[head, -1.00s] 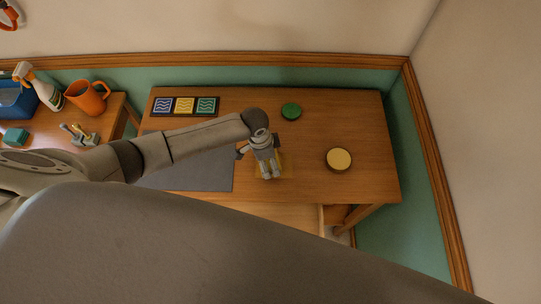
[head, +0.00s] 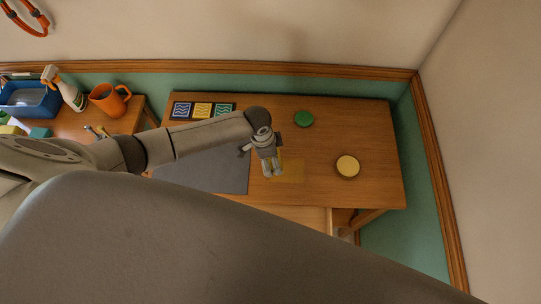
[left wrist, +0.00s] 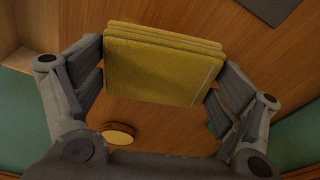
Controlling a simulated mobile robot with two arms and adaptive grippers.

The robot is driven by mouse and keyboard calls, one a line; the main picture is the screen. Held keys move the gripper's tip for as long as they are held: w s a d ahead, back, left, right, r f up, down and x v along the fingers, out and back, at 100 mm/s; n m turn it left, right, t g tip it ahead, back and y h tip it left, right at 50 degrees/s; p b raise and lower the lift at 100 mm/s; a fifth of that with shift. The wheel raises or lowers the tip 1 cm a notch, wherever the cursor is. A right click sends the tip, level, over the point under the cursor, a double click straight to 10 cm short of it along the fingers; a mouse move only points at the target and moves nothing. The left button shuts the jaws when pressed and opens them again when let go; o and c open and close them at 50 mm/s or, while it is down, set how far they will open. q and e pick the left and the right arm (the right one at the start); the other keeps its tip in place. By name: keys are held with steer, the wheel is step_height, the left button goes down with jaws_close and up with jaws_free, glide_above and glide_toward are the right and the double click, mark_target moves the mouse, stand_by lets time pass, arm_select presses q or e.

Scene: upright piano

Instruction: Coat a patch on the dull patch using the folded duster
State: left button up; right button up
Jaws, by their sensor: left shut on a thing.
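My left gripper (head: 271,170) is shut on the folded duster (left wrist: 163,65), a thick yellow folded cloth gripped by its two sides in the left wrist view. In the head view only slivers of the duster show between the fingers. I cannot tell whether the duster touches the desk. A round tin with pale yellow contents (head: 347,166) stands further right. My right gripper is not in view.
A grey mat (head: 205,172) lies left of the gripper. Three wave-patterned cards (head: 203,110) and a green disc (head: 303,119) lie toward the back. A side table holds an orange jug (head: 108,99), a spray bottle (head: 66,90) and a blue bin (head: 30,100). Bare desk surrounds the tin.

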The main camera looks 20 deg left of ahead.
arm_select(q)
steer(key=shift+w+a+r+p, duration=0.15)
steer(key=shift+r+p, duration=0.25)
steer(key=shift+r, duration=0.85)
steer(key=shift+s+r, duration=0.15)
steer(key=shift+s, duration=0.05)
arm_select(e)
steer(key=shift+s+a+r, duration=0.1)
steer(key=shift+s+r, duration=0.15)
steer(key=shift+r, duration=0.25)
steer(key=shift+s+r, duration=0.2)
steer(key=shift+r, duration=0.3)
arm_select(q)
steer(key=shift+w, duration=0.1)
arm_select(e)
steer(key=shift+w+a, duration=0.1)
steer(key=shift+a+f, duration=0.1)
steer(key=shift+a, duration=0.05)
